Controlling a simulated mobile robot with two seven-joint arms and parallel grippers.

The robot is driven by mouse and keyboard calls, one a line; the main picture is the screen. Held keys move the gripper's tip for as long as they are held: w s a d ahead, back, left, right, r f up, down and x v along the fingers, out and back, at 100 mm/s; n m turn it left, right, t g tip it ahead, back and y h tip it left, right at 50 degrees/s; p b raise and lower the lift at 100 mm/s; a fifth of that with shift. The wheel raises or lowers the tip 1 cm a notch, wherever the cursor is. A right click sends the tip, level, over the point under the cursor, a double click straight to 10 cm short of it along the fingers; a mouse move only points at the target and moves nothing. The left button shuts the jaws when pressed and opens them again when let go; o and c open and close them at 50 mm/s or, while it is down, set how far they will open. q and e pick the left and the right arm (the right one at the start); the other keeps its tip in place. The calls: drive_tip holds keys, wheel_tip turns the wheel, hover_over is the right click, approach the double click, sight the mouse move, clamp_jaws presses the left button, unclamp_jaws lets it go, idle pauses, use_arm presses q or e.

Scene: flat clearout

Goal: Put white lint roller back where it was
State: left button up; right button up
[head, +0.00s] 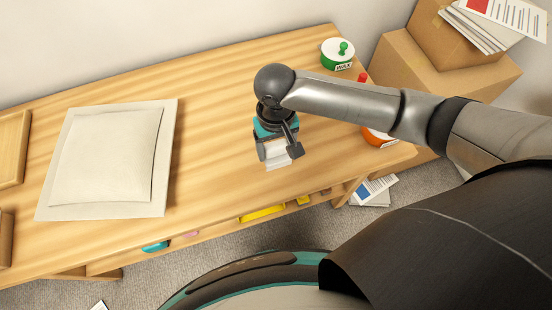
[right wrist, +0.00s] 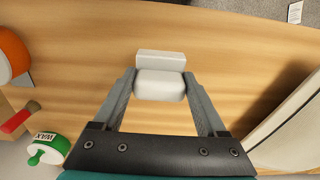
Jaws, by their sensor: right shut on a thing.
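My right gripper (head: 279,148) is over the wooden tabletop, near the middle of its front part. It is shut on a white block-like thing (head: 278,158), which I take to be the white lint roller. In the right wrist view the white lint roller (right wrist: 160,84) sits between the two fingertips of the right gripper (right wrist: 160,92). It shows a wide rounded part and a flatter part beyond it. I cannot tell whether it touches the tabletop. My left gripper is not in view.
A pale square cushion-like thing (head: 107,155) lies on the table (head: 215,120) at left. A green and white wax tin (head: 337,54) stands at the back right. An orange round thing (head: 378,138) is partly behind my arm. Cardboard boxes (head: 400,65) stand right. An open drawer holds yellow things (head: 262,213).

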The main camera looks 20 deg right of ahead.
sight(276, 159)
wheel_tip(276, 159, down, 5)
drive_tip(key=shift+r+b, duration=0.15)
drive_tip(key=shift+b, duration=0.55)
drive_tip(key=shift+f, duration=0.2)
drive_tip(key=shift+f, duration=0.1)
drive_tip(key=o, duration=1.5)
wheel_tip(276, 159, up, 12)
drive_tip(key=p, duration=0.3)
drive_tip(key=shift+r+p, duration=0.2)
drive_tip(key=shift+p, duration=0.1)
